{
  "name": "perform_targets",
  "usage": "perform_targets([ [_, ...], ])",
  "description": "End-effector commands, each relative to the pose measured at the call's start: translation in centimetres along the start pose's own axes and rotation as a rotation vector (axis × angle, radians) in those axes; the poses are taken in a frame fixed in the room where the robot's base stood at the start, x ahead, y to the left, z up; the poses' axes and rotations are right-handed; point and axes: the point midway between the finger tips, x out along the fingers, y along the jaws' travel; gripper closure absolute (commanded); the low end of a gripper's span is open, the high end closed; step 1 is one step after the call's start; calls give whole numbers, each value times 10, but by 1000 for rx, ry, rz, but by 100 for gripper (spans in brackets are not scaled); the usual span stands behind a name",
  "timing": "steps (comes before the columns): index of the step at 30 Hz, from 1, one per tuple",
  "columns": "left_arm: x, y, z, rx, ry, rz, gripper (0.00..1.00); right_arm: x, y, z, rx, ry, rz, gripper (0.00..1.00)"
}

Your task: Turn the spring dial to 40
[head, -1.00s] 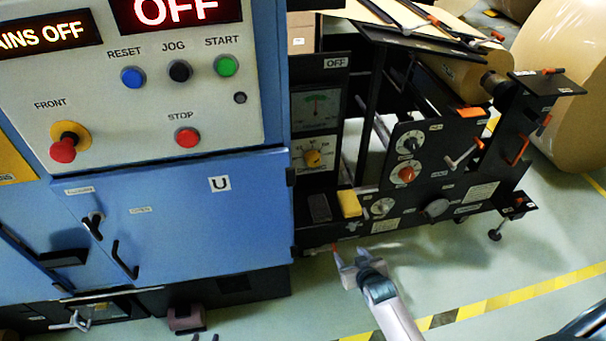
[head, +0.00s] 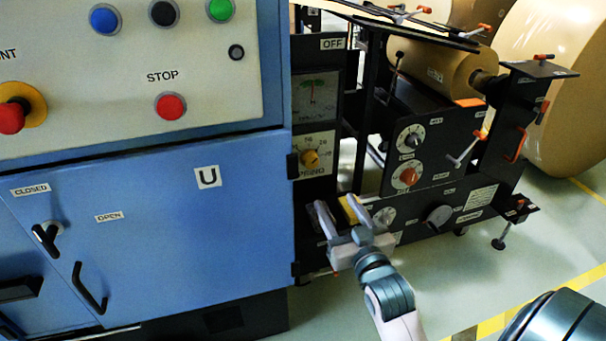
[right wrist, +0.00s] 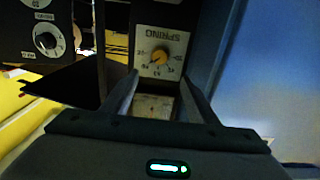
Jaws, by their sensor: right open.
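The knob also shows in the right wrist view (right wrist: 159,57), upside down, ahead of the fingers. Its exact setting is too small to read. My right gripper (head: 339,207) is open and empty, below and a little right of the dial in the head view, apart from it. In the right wrist view its fingers (right wrist: 160,85) point towards the dial plate. My left gripper is not in view.
The blue cabinet (head: 150,230) stands close on the left. Above the dial is a gauge (head: 316,95) with a green band. To the right, a black panel carries an orange knob (head: 408,176) and other dials. Open floor (head: 480,270) lies at the lower right.

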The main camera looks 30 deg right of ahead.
Motion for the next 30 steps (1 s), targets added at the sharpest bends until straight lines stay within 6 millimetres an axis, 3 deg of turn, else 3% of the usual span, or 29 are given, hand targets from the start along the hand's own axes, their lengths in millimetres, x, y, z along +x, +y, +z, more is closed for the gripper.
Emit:
perform_targets([
  [11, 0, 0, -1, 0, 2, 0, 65, 2, 0, 0, 0, -1, -1, 47],
  [17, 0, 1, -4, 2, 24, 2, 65, 13, 0, 0, 0, -1, -1, 47],
  [30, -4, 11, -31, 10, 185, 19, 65, 80, 0, 1, 0, 0, -1, 47],
])
